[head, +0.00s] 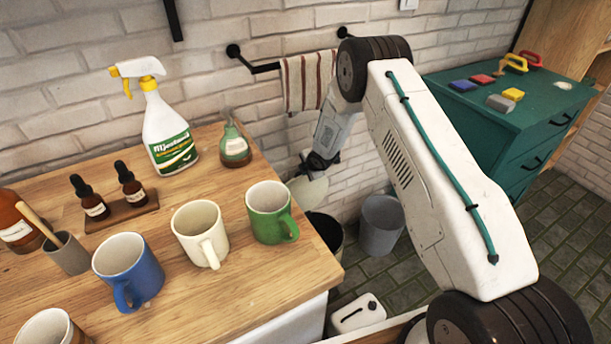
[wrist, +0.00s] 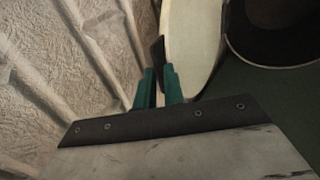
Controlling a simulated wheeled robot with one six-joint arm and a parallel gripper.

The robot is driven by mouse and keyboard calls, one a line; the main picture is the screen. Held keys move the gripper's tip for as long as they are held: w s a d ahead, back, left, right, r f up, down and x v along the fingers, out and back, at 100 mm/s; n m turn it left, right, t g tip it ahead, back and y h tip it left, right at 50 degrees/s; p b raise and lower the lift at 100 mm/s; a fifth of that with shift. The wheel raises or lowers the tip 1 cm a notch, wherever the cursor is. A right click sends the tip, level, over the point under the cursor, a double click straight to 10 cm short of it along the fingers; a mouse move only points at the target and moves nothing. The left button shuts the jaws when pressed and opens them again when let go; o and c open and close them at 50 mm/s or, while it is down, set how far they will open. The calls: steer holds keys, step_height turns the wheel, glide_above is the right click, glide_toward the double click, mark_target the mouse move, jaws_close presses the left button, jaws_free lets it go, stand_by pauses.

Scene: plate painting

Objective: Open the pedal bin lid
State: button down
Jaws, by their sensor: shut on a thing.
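The pedal bin (head: 327,230) stands on the floor behind the table's right end, mostly hidden by the table. Its dark inside shows in the wrist view, within the pale rim (wrist: 233,50). The cream round lid (head: 308,190) is raised and steeply tilted beside the opening; it also shows in the wrist view (wrist: 192,48). My gripper (head: 312,168) is at the lid's upper edge. In the wrist view its green fingers (wrist: 159,88) are shut on a dark tab at the lid's edge.
The wooden table (head: 240,300) holds mugs, a spray bottle (head: 167,130) and a green bottle (head: 234,148) near the bin. A grey bucket (head: 381,225) stands right of the bin. A striped towel (head: 308,82) hangs above. A green cabinet (head: 500,125) is at right.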

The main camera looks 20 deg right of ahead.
steer(key=shift+w+a+r, duration=0.1)
steer(key=shift+w+a, duration=0.05)
steer(key=shift+w, duration=0.5)
steer(key=shift+w+a, duration=0.15)
steer(key=shift+w, duration=0.05)
steer(key=shift+a, duration=0.15)
steer(key=c, duration=1.6)
jaws_free()
steer(key=shift+s, duration=0.1)
steer(key=shift+s+r, duration=0.15)
steer(key=shift+r, duration=0.1)
steer(key=v, duration=0.7)
steer(key=shift+r, duration=0.1)
